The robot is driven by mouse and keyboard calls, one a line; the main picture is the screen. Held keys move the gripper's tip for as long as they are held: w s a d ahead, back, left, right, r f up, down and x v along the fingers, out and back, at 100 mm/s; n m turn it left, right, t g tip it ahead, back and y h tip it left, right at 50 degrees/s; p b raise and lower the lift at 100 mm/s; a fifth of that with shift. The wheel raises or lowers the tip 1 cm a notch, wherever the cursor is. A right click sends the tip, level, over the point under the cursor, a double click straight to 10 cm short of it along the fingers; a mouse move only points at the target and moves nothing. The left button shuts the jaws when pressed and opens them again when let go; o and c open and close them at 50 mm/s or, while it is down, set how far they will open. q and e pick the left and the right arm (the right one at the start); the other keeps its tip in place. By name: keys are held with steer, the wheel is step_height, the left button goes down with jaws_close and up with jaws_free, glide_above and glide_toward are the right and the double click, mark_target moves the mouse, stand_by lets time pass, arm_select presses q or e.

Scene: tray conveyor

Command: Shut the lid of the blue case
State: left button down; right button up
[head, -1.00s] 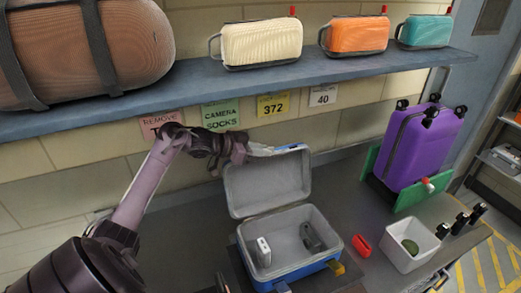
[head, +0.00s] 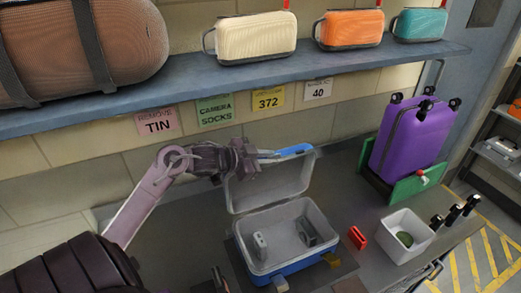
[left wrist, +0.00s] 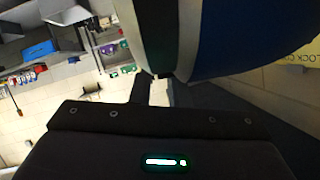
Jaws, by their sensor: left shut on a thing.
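The blue case (head: 292,267) stands open on the counter in the head view, with a grey inside. Its lid (head: 270,186) is raised at the back, roughly upright, with a blue outer edge. A small white item (head: 260,244) and a darker grey item (head: 309,232) are in the case. My left gripper (head: 256,154) is shut on the lid's upper left edge. In the left wrist view its fingers (left wrist: 155,92) are close together at a blue and grey edge, and the exact grip is dark. My right gripper is not in view.
A purple suitcase (head: 415,139) stands behind the bin. A shelf (head: 205,92) with bags runs above the lid.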

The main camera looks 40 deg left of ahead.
arm_select(q)
steer(key=s+d+f+m+t+y+b, duration=0.1)
steer(key=s+d+m+b, duration=0.1)
steer(key=d, duration=0.3)
steer(key=shift+s+d+b, duration=0.15)
steer(key=shift+s+b, duration=0.25)
steer(key=shift+b, duration=0.25)
steer(key=c, duration=1.5)
jaws_free()
steer(key=shift+f, duration=0.1)
steer(key=shift+c, duration=0.2)
steer(key=b+v, duration=0.1)
steer(key=v, duration=0.6)
steer(key=shift+s, duration=0.35)
